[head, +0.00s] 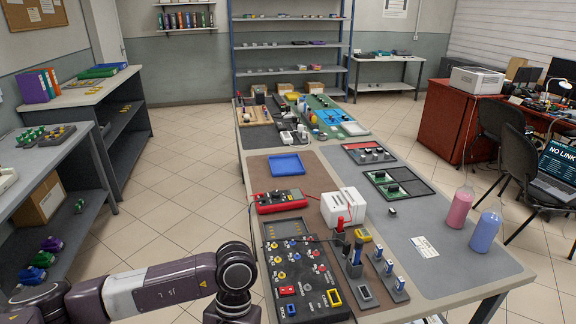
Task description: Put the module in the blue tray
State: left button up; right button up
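The blue tray (286,169) lies on the brown mat at the left side of the long table and looks empty. Which thing is the module is not clear. A small dark block with a light top (392,211) lies alone on the grey surface right of the tray. A white two-part box (343,207) stands on the table in front of the tray. My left arm comes in from the lower left, left of the black panel, and its gripper is out of the picture. My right gripper is not in view.
A red multimeter (280,200) lies in front of the tray. A black panel (302,278) with coloured connectors fills the near left. Two dark trays (431,203) hold parts. Pink (459,208) and blue (486,230) bottles stand at the right edge. The grey surface around the white card (424,247) is mostly clear.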

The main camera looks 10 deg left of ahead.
aim_at(286, 167)
jog(key=i+j+z, duration=0.1)
jog(key=j+z, duration=0.25)
jog(key=j, duration=0.4)
jog(key=j+z, duration=0.35)
jog(key=j, duration=0.4)
jog(key=k+j+z, duration=0.15)
jog(key=j+z, duration=0.15)
jog(key=j, duration=0.45)
jog(key=i+j+z, duration=0.2)
jog(key=i+j, duration=0.15)
jog(key=j, duration=0.25)
jog(key=i+j+z, duration=0.1)
jog(key=j, duration=0.25)
jog(key=i+j, duration=0.2)
jog(key=j+z, duration=0.05)
jog(key=j, duration=0.05)
